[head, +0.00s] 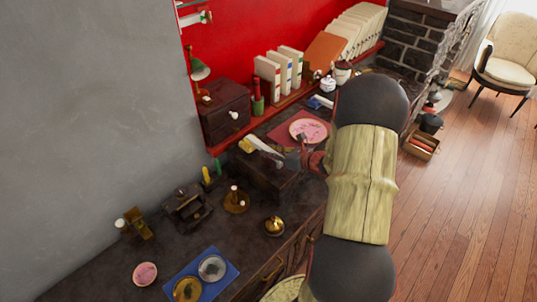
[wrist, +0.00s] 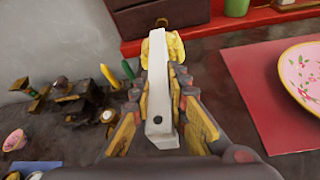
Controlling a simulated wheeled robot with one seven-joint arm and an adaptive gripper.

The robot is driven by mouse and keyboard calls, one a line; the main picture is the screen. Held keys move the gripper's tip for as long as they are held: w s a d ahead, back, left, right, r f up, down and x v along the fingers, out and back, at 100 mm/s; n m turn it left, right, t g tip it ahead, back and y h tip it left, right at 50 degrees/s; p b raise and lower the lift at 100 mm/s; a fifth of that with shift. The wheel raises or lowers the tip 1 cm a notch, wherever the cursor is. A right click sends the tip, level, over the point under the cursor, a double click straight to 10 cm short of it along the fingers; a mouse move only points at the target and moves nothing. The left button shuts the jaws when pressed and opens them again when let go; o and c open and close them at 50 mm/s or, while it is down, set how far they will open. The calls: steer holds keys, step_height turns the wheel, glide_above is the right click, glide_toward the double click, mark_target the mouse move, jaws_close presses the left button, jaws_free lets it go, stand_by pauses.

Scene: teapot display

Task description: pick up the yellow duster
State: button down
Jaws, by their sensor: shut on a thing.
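The yellow duster has a long white handle and a yellow head. In the wrist view its yellow head (wrist: 172,46) points away from me and the white handle (wrist: 160,105) runs back between the fingers. In the head view the duster (head: 246,146) shows left of my gripper (head: 277,157), above a dark box (head: 262,178). My gripper (wrist: 161,84) is shut on the white handle, with one finger on each side. Whether the duster touches anything below is unclear. The far part of my gripper is partly hidden by my arm in the head view.
A pink plate (head: 308,131) lies on a red mat (wrist: 252,110) to the right. A brass bell (head: 275,226), a candle holder (head: 236,201) and a blue mat (head: 229,266) are on the dark counter. A red shelf (wrist: 207,27) with a dark cabinet (head: 226,110) stands behind.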

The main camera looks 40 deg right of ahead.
steer(key=s+r, duration=0.1)
steer(key=r, duration=0.1)
steer(key=s+r+p, duration=0.1)
steer(key=s+r, duration=0.1)
steer(key=s+r+p, duration=0.1)
steer(key=r, duration=0.1)
steer(key=shift+s+d+r, duration=0.1)
steer(key=shift+s+d, duration=0.2)
steer(key=shift+d, duration=0.05)
steer(key=a+p+v, duration=0.1)
steer(key=p+v, duration=0.2)
steer(key=v, duration=0.7)
steer(key=shift+s+d, duration=0.15)
steer(key=shift+s, duration=0.1)
